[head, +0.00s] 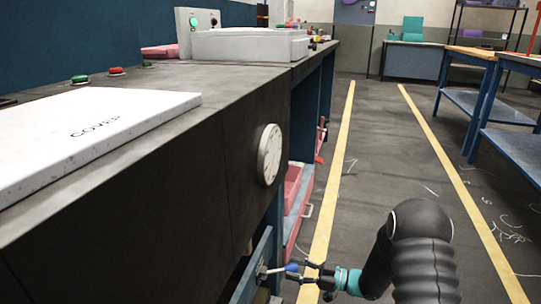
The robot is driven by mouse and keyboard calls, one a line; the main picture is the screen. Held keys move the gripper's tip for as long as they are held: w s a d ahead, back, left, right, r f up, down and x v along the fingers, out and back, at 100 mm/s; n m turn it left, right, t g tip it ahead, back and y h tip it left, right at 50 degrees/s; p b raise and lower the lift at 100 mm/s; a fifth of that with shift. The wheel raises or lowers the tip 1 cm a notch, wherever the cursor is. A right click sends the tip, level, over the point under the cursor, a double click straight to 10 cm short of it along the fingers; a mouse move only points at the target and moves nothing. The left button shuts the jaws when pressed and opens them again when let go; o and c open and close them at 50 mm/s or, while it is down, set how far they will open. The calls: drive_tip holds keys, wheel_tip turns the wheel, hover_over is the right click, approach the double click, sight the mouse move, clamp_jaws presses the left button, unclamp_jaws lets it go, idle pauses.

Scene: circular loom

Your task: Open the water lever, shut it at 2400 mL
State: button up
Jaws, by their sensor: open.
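The lever (292,266) is a small handle with a blue grip on a metal stem, low on the front of the dark bench. My gripper (309,273) comes to it from the right, at the lower middle of the head view. Its fingers are apart and at the outer end of the blue grip. I cannot tell whether they touch it. A round white dial (270,155) is mounted on the bench front above the lever. It is seen nearly edge-on, so its reading cannot be made out.
A white slab marked "COVER" (90,137) lies on the bench top, with a green button (80,79) and a red button (116,71) behind it. Pink drawers (297,205) stand beyond the lever. The aisle between the yellow floor lines is clear except for my arm.

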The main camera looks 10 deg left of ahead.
drive_tip(key=shift+s, duration=0.1)
idle(0.3)
drive_tip(key=s, duration=0.8)
drive_tip(key=shift+s+a+p, duration=0.25)
drive_tip(key=shift+p, duration=0.15)
drive_tip(key=shift+w, duration=0.55)
idle(5.5)
